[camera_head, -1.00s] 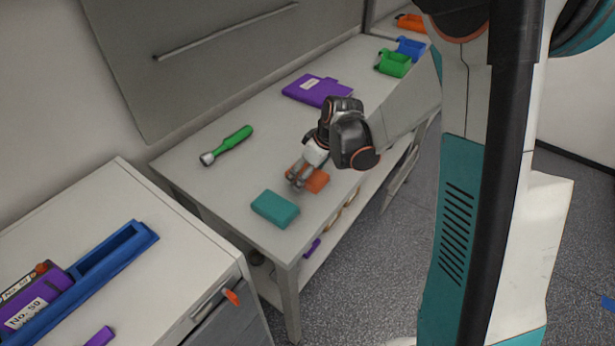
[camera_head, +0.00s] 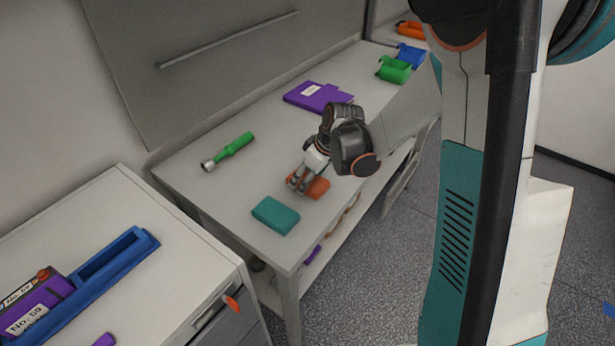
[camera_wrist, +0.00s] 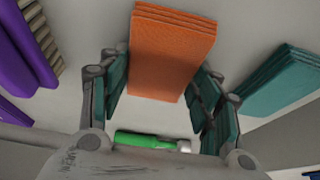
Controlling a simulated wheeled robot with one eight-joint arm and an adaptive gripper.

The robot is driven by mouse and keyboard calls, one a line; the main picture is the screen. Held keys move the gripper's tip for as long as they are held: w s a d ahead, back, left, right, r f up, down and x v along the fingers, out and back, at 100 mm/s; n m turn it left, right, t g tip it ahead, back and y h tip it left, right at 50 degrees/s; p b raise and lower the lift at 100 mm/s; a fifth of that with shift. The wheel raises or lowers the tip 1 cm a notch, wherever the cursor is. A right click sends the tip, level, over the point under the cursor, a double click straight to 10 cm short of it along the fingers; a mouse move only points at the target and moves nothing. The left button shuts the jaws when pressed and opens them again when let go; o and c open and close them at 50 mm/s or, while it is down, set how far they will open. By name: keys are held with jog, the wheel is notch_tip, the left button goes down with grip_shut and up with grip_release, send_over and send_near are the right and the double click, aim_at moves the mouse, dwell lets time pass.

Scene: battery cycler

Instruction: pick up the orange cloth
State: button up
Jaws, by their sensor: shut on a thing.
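The orange cloth (camera_head: 318,188) is a folded, layered block at the front part of the long table. It also shows large at the top centre of the wrist view (camera_wrist: 172,45). My gripper (camera_head: 299,184) is at its left end in the head view and covers part of it. In the wrist view my gripper (camera_wrist: 163,88) has its teal-padded fingers on both sides of the cloth's near end, and it is shut on the cloth. I cannot tell whether the cloth touches the table.
A teal folded cloth (camera_head: 275,215) lies close by, toward the table's near corner. A green-handled tool (camera_head: 235,146) lies at the back left and a purple folder (camera_head: 309,96) farther along. Green (camera_head: 395,69) and blue (camera_head: 411,54) bins stand at the far end.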

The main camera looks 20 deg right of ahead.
notch_tip(320, 180, up, 20)
jog(key=p, duration=0.5)
jog(key=shift+p, duration=0.4)
jog(key=shift+r, duration=0.1)
